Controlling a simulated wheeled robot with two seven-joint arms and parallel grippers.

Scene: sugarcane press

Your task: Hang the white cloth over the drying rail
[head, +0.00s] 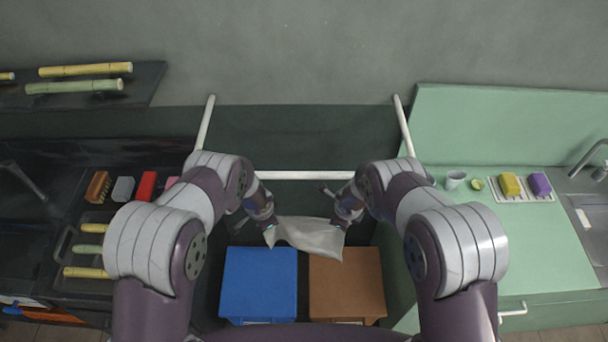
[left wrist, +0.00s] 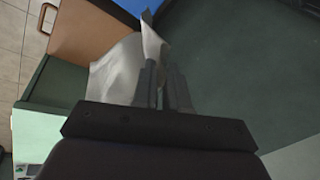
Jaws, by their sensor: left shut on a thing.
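The white cloth (head: 308,236) hangs stretched between my two grippers in the head view, sagging in the middle. My left gripper (head: 268,228) is shut on its left upper corner. In the left wrist view the cloth (left wrist: 118,75) bunches up at the fingertips of that gripper (left wrist: 158,65). My right gripper (head: 342,222) is at the cloth's right upper corner; its fingers are too small to read clearly, but the corner is held up there. The white drying rail (head: 300,175) runs across behind the cloth, between two side bars, and the cloth is apart from it.
A blue bin (head: 260,280) and a brown bin (head: 346,283) stand below the cloth. A green counter (head: 540,240) with a cup (head: 455,179) and sponges is at right.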

